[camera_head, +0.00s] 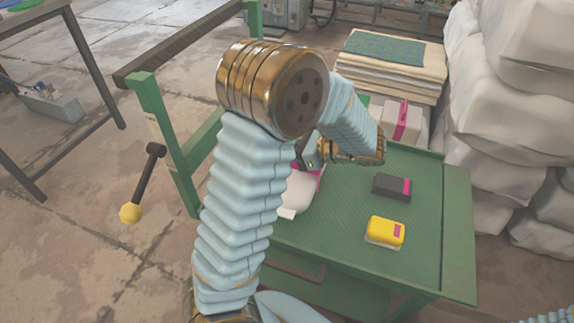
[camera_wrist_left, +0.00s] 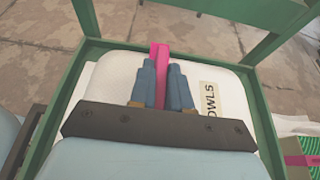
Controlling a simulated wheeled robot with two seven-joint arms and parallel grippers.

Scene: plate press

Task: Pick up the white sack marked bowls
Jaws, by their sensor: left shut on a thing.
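The white sack (camera_wrist_left: 112,78) fills the middle of the left wrist view. Its label is partly covered and the letters "OWLS" show. A pink strap (camera_wrist_left: 160,60) stands up from its top. My left gripper (camera_wrist_left: 165,75) is shut on this strap, with a blue finger on each side. In the head view the sack (camera_head: 297,193) is mostly hidden behind my left arm, at the left side of the green table. My left gripper there (camera_head: 312,152) is partly hidden by my wrist. I cannot tell whether the sack touches the table. My right gripper is out of view.
White sacks (camera_head: 515,85) are piled at the right. A lever with a yellow knob (camera_head: 130,213) stands left of the table.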

